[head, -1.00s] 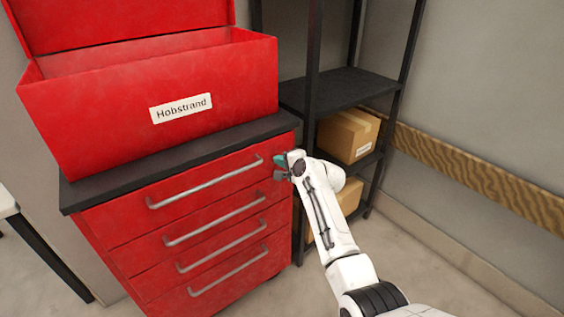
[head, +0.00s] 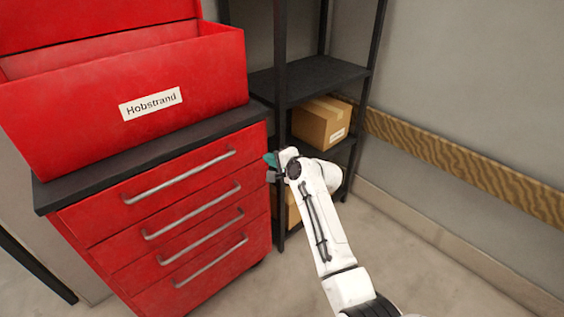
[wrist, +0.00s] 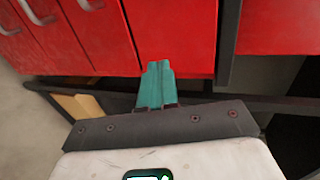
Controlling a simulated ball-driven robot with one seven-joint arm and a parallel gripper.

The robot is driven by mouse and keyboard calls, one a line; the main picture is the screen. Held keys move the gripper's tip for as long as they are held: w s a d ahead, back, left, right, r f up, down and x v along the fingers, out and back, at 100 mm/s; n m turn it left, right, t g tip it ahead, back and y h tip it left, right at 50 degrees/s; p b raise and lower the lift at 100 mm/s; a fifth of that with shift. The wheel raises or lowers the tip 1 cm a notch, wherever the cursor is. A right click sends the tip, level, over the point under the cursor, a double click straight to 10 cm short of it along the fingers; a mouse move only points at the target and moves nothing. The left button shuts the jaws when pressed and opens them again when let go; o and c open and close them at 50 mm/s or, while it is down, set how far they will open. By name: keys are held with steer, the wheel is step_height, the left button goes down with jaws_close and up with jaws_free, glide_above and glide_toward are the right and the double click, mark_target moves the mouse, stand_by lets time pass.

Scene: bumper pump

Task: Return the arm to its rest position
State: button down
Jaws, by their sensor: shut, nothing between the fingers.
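My gripper (head: 271,166) is at the end of my white arm, just right of the red drawer cabinet's front corner in the head view. In the wrist view its teal fingers (wrist: 156,84) are together with nothing between them. The fingers point toward the red cabinet (wrist: 180,32), and I cannot tell how small the gap to it is. My arm is extended forward and up from the lower right of the head view.
The red cabinet (head: 185,215) has several closed drawers with grey handles. A red open box labelled Hobstrand (head: 150,75) stands on its dark top. A black shelf (head: 310,78) with cardboard boxes (head: 322,122) stands behind my arm. Floor at the right (head: 400,260) is clear.

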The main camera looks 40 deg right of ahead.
steer(key=shift+v, duration=2.45)
steer(key=s+a+f+n+g+y, duration=0.1)
steer(key=s+a+f+n+g, duration=0.2)
steer(key=s+a+f+n, duration=0.45)
steer(key=s+a+f+n+g, duration=0.2)
steer(key=s+a+f+g, duration=0.3)
steer(key=s, duration=0.5)
steer(key=s+a+f+n+g, duration=0.1)
steer(key=s+n, duration=0.1)
steer(key=s, duration=0.5)
steer(key=s+a+n+g, duration=0.1)
steer(key=s+n+g, duration=0.1)
steer(key=s, duration=0.6)
steer(key=s+a+f+n+g+h, duration=0.1)
steer(key=s+n, duration=0.3)
steer(key=s, duration=0.4)
steer(key=shift+s+a+f+g, duration=0.2)
steer(key=shift+a+f+g, duration=0.1)
steer(key=shift+a+g, duration=0.35)
steer(key=c, duration=1.9)
jaws_free()
steer(key=shift+d, duration=0.1)
